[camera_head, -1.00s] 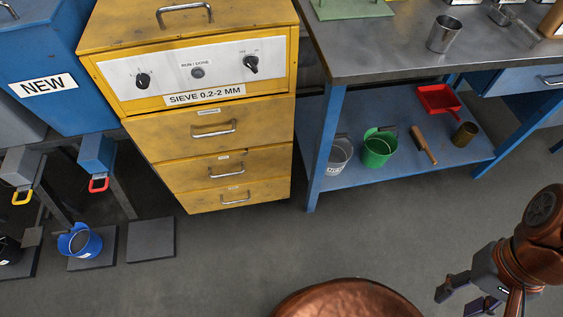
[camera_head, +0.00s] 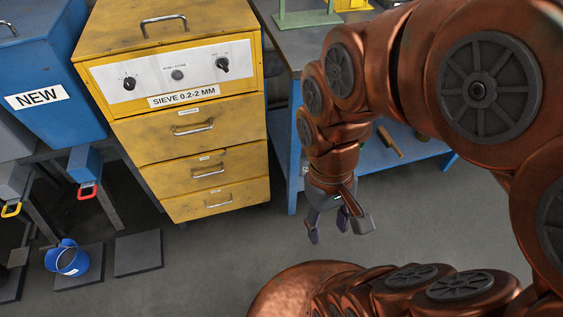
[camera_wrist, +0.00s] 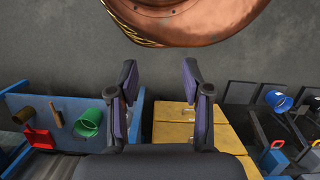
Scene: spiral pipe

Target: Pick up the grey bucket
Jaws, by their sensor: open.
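The grey bucket cannot be clearly made out now. In the head view my arm covers its place at the left end of the blue workbench's lower shelf. In the wrist view my left-hand finger covers the area beside the green bucket (camera_wrist: 88,122). My gripper (camera_head: 337,234) hangs in front of the bench's left leg, fingers pointing down. In the wrist view my gripper (camera_wrist: 160,82) is open, with nothing between its fingers but bare floor and part of the yellow sieve cabinet.
The yellow sieve cabinet (camera_head: 205,165) stands left of the bench (camera_head: 292,135). A blue bucket (camera_head: 66,259) sits on a dark floor plate at the far left. A red scoop (camera_wrist: 40,142) and a brown cup (camera_wrist: 23,115) share the shelf. The floor before the cabinet is clear.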

